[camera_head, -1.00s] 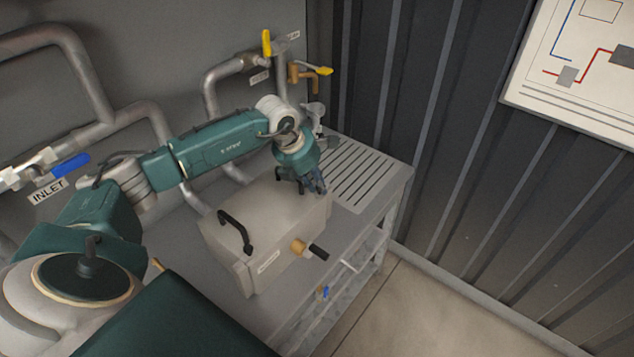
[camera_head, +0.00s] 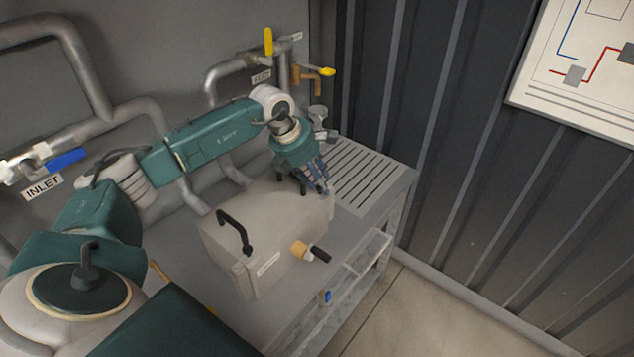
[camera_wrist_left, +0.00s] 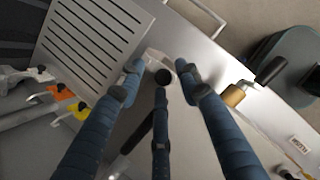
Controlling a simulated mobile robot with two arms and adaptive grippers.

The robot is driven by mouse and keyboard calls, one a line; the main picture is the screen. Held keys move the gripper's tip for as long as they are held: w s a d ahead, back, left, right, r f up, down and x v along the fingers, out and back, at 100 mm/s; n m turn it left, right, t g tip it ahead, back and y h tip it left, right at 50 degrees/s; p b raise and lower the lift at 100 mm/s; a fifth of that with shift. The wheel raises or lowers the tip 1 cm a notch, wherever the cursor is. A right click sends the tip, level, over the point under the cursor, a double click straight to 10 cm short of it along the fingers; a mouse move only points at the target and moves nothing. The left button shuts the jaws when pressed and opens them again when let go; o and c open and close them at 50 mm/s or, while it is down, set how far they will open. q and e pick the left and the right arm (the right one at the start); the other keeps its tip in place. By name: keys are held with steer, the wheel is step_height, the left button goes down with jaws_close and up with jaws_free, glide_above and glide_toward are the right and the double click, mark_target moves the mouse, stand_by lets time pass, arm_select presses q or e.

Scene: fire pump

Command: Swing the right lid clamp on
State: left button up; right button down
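The pale metal box (camera_head: 280,232) with a black lid handle (camera_head: 235,232) sits on the grey bench. My left gripper (camera_head: 322,186) is over the far right end of its lid, fingers pointing down. Between the fingertips are a round black knob (camera_wrist_left: 163,76) and a pale bracket, seemingly the right lid clamp. I cannot tell whether a finger touches the knob. In the head view my fingers hide the clamp.
A brass fitting with a black grip (camera_head: 320,254) sticks out of the box's front. A slotted drain panel (camera_head: 365,178) lies right of the box. Pipes with yellow valve levers (camera_head: 268,41) stand behind. The floor at right is clear.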

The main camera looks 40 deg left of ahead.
arm_select(q)
steer(key=shift+s+f, duration=0.15)
steer(key=shift+f, duration=0.05)
steer(key=shift+s+a+r, duration=0.15)
steer(key=shift+a+r, duration=0.05)
steer(key=shift+r, duration=0.25)
steer(key=v, duration=0.7)
steer(key=shift+d, duration=0.1)
